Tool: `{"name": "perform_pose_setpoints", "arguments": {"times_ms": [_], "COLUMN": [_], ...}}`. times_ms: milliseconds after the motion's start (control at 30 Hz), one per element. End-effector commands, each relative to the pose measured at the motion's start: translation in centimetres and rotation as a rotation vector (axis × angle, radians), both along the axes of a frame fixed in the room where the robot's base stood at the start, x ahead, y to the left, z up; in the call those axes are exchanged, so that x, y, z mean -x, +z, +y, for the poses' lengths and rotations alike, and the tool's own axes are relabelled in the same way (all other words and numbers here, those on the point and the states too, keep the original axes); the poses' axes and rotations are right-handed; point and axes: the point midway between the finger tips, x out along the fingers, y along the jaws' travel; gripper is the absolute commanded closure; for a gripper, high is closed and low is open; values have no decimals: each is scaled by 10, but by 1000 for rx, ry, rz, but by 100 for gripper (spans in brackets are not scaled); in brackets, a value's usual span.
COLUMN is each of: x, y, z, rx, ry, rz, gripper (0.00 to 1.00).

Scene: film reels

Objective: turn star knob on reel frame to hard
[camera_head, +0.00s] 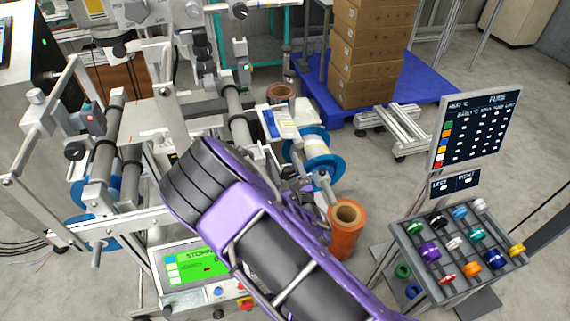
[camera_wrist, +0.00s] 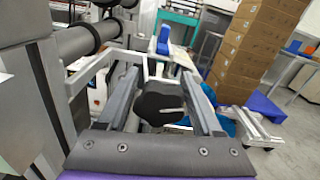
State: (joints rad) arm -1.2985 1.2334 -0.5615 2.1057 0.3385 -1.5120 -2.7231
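A black star knob (camera_wrist: 158,104) with a pale pointer line shows in the middle of the wrist view. My gripper (camera_wrist: 160,74) has its two grey fingers apart, one on each side of the knob. The knob's sides look close to the fingers, with no clear contact visible. In the head view my purple arm covers the knob and most of the gripper. The reel frame (camera_head: 232,105) with its grey rollers stands behind and left of my arm. The scale that the knob points to is not readable.
An orange roll (camera_head: 345,232) stands right of my arm, close to it. A blue-flanged reel (camera_head: 312,150) is just behind. A display panel (camera_head: 475,132) and a rack of coloured spools (camera_head: 440,268) stand at right. Stacked cartons (camera_head: 368,55) sit on a blue pallet (camera_head: 432,92).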

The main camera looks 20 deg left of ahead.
Motion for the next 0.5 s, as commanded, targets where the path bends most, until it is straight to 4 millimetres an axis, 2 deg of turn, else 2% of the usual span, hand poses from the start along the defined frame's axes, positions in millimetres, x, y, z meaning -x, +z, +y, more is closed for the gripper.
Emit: {"name": "perform_pose_setpoints", "arguments": {"times_ms": [33, 333, 500], "x": [0, 0, 0], "y": [0, 0, 0], "z": [0, 0, 0], "rx": [0, 0, -25], "ry": [0, 0, 0], "rz": [0, 0, 23], "gripper": [44, 98, 100]}}
